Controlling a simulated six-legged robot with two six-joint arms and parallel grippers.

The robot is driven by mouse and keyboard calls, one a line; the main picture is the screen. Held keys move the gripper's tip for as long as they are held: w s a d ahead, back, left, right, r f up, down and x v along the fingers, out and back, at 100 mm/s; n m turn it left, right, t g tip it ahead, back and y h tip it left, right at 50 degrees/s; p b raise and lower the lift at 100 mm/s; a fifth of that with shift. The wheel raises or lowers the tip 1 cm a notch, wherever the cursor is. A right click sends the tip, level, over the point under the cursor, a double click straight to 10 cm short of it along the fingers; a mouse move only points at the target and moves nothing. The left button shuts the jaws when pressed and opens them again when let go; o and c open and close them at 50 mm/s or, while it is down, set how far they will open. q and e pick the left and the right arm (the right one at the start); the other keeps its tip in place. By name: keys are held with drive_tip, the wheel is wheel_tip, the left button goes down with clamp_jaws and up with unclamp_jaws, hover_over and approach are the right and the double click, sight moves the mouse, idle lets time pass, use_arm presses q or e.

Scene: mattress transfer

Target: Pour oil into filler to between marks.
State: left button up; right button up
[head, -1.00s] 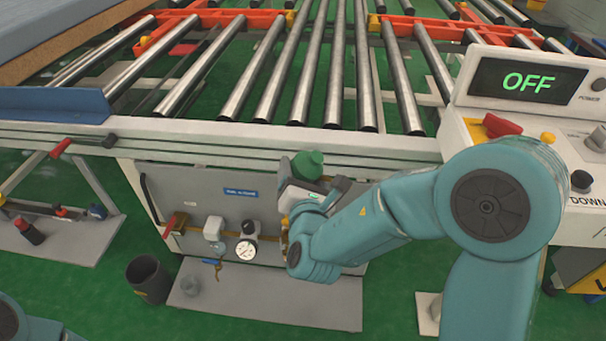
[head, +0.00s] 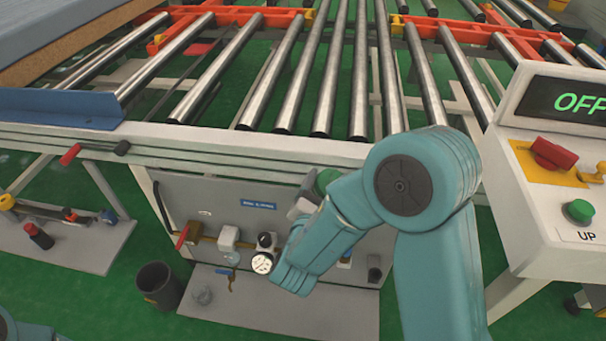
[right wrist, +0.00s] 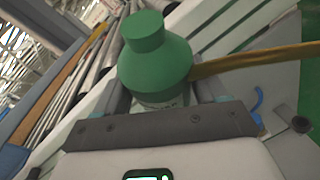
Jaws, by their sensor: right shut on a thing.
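A green bottle with a narrower cap (right wrist: 150,60) stands between the fingers of my right gripper (right wrist: 160,103) in the right wrist view. In the head view the bottle (head: 327,180) shows beside the conveyor's front rail, partly behind my right arm. My right gripper is shut on it. A grey panel (head: 200,195) below the conveyor carries a brass pipe, a white-topped fitting (head: 228,237), a dark knob and a round dial gauge (head: 262,263). I cannot make out a filler opening or level marks. My left gripper is not in view.
The conveyor (head: 240,138) of steel rollers lies just above and behind the panel. A control box (head: 560,200) reading "OFF" stands close at the right. A dark bin (head: 158,287) stands on the green floor, left of a grey base plate (head: 270,315).

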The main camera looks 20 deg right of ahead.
drive_tip(key=s+d+f+m+g+h+b, duration=0.1)
drive_tip(key=s+d+f+m+g+h, duration=0.1)
drive_tip(key=s+f+m+g, duration=0.45)
drive_tip(key=s+d+f+m+g+h, duration=0.1)
drive_tip(key=s+f+m+g+h, duration=0.25)
drive_tip(key=s+m+g, duration=0.55)
drive_tip(key=s+a+f+m+g+y+b, duration=0.1)
drive_tip(key=s+a+f+m+g+y, duration=0.1)
drive_tip(key=s+a+m+g+y, duration=0.5)
drive_tip(key=s+a+f+m+g+y+b, duration=0.25)
drive_tip(key=a+m+g+y, duration=0.45)
drive_tip(key=a+y, duration=0.4)
drive_tip(key=w+a+f+m+t+y+b, duration=0.1)
drive_tip(key=w+a+m+t+y, duration=0.3)
drive_tip(key=w+m+t+y, duration=0.35)
drive_tip(key=w+a+f+m+t+y+b, duration=0.1)
drive_tip(key=w+a+m+t+y+b, duration=0.15)
drive_tip(key=w+m+t+y, duration=0.45)
drive_tip(key=w+d+f+m+t+h+b, duration=0.1)
drive_tip(key=w+d+f+m+t+b, duration=0.3)
drive_tip(key=w+d+f+m+t, duration=0.3)
drive_tip(key=w+d+f+t, duration=0.3)
drive_tip(key=f+t, duration=0.1)
drive_tip(key=f, duration=0.2)
drive_tip(key=shift+w+d+m, duration=0.15)
drive_tip(key=shift+d+m, duration=0.05)
drive_tip(key=shift+m, duration=0.2)
